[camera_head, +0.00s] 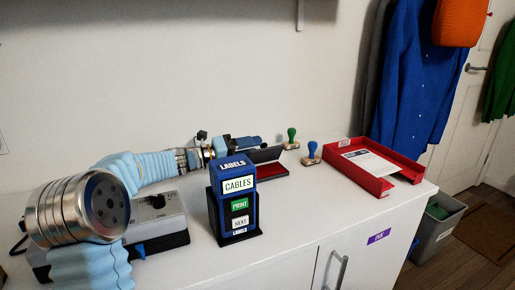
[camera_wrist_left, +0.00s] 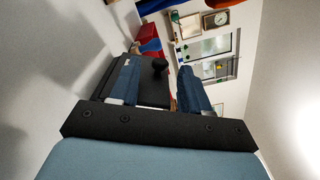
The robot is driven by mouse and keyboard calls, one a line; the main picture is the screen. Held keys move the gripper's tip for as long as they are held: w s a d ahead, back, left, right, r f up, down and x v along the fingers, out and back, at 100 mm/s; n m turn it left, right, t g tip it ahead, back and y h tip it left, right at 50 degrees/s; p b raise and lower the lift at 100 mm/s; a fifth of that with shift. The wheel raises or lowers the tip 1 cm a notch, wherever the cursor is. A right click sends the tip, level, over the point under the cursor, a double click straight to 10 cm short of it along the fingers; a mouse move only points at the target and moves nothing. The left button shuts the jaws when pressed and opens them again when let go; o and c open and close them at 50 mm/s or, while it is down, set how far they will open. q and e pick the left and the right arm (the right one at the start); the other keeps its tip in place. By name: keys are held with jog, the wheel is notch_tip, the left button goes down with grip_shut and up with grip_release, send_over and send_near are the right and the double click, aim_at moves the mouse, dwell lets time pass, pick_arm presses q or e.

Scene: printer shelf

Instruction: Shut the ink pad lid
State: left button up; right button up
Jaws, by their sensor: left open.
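The ink pad (camera_head: 274,171) lies open on the white cabinet top, behind the label box, with its red pad surface showing. Its black lid (camera_head: 268,154) stands raised along the back edge. My left gripper (camera_head: 257,143) is open, just behind and left of the lid in the head view. In the left wrist view the two blue fingers (camera_wrist_left: 157,88) are apart, with a dark panel, seemingly the lid (camera_wrist_left: 154,90), between and beyond them. Contact between fingers and lid cannot be told. My right gripper is not in view.
A blue label box (camera_head: 233,203) stands in front of the pad. A green-handled stamp (camera_head: 291,137) and a blue-handled stamp (camera_head: 312,153) stand to its right. A red tray (camera_head: 397,178) with paper lies further right.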

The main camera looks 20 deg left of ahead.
pick_arm(q)
jog(key=v, duration=1.1)
jog(key=shift+a+b, duration=0.1)
jog(key=shift+b, duration=0.2)
